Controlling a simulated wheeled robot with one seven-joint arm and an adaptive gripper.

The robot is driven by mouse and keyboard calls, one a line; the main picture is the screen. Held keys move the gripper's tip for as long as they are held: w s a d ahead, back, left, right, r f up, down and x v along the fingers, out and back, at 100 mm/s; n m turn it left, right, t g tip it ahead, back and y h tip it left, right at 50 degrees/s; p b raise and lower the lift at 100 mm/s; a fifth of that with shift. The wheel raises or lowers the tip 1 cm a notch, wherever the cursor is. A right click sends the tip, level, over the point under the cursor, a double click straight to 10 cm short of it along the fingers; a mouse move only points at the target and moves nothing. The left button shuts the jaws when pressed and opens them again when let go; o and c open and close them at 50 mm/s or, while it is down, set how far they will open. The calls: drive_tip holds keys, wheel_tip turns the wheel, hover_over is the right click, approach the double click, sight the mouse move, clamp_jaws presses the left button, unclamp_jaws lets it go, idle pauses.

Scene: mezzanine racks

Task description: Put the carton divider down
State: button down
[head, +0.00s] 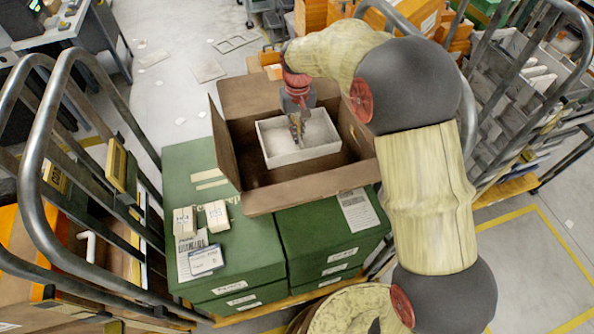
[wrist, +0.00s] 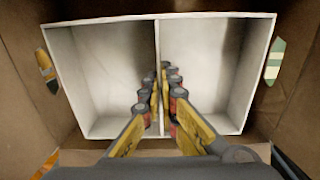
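The carton divider (head: 275,154) is a white, open, tray-like piece with one middle wall. It is inside the open brown cardboard box (head: 290,191). In the wrist view the divider (wrist: 88,80) fills most of the picture, with the box walls around it. My gripper (head: 298,130) reaches down into it from above. In the wrist view my gripper's fingers (wrist: 160,90) lie on either side of the middle wall and close in on it. I cannot tell whether the divider's underside touches the box floor.
The box stands on green cartons (head: 235,255) with small labelled boxes and cards on top at the left. A metal-railed cart (head: 45,190) stands close at the left. Another railed cart (head: 520,100) with grey bins stands at the right. The box flaps stand open.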

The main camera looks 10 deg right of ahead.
wheel_tip(320, 180, down, 4)
drive_tip(key=shift+w+r+b, duration=0.1)
drive_tip(key=shift+r+b, duration=0.05)
drive_tip(key=shift+b, duration=0.55)
drive_tip(key=b, duration=0.2)
hover_over(298, 167)
wheel_tip(298, 167, down, 10)
drive_tip(key=shift+w+a+r, duration=0.1)
drive_tip(key=shift+r, duration=0.05)
drive_tip(key=shift+f, duration=0.3)
drive_tip(key=c, duration=2)
unclamp_jaws()
drive_tip(key=shift+c, duration=0.2)
